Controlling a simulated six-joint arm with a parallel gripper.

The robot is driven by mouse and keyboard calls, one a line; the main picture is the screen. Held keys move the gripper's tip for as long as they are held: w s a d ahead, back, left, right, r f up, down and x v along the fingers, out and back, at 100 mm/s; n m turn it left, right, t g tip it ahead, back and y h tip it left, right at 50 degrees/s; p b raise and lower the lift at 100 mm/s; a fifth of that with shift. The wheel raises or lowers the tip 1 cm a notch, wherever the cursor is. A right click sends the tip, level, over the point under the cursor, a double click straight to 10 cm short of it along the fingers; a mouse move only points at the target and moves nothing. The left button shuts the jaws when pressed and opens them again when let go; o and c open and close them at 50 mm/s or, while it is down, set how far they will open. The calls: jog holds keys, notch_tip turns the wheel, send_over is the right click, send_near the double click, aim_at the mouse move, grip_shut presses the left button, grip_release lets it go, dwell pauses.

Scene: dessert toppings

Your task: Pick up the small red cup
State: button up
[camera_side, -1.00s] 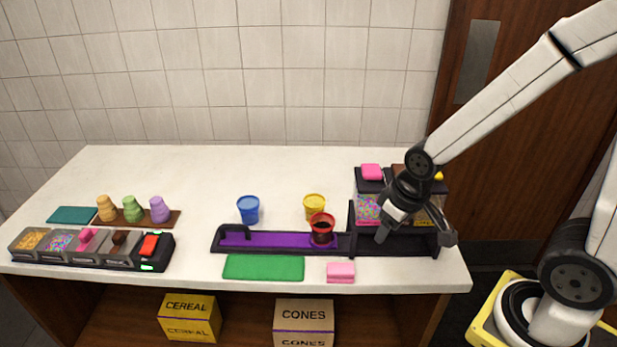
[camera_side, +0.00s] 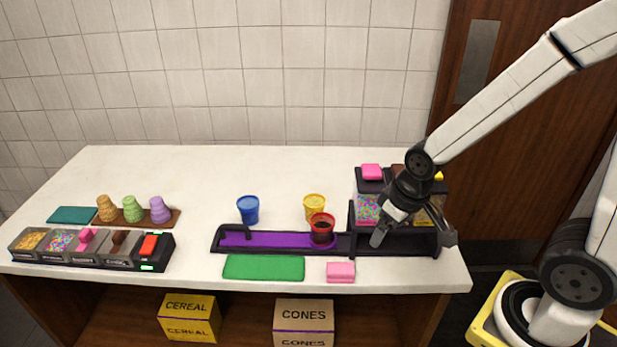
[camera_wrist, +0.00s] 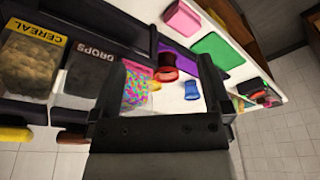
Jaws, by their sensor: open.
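The small red cup (camera_side: 321,230) stands upright on the purple strip of the black tray, near the strip's right end, with dark contents. In the wrist view the red cup (camera_wrist: 167,70) shows between my two fingers, farther off. My gripper (camera_side: 414,240) is open and empty, to the right of the cup, in front of the topping dispensers; it is apart from the cup. Its fingers also show in the wrist view (camera_wrist: 161,72), spread apart.
A yellow cup (camera_side: 314,204) stands just behind the red one, and a blue cup (camera_side: 248,208) stands farther left. Dispensers (camera_side: 368,208) stand behind my gripper. A green mat (camera_side: 263,267) and pink block (camera_side: 341,272) lie in front of the black tray (camera_side: 216,243).

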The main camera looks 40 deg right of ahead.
jog(key=shift+r, duration=0.1)
notch_tip(320, 180, up, 11)
jog(key=n+t+h, duration=0.7)
jog(key=n+h, duration=0.3)
jog(key=n, duration=1.7)
send_over(323, 230)
jog(key=s+a, duration=0.3)
jog(key=s, duration=0.1)
jog(key=f, duration=2)
jog(key=shift+w+f, duration=0.1)
jog(key=shift+w, duration=0.25)
jog(key=shift+y, duration=0.3)
jog(key=shift+x, duration=3.9)
jog(key=shift+w, duration=0.1)
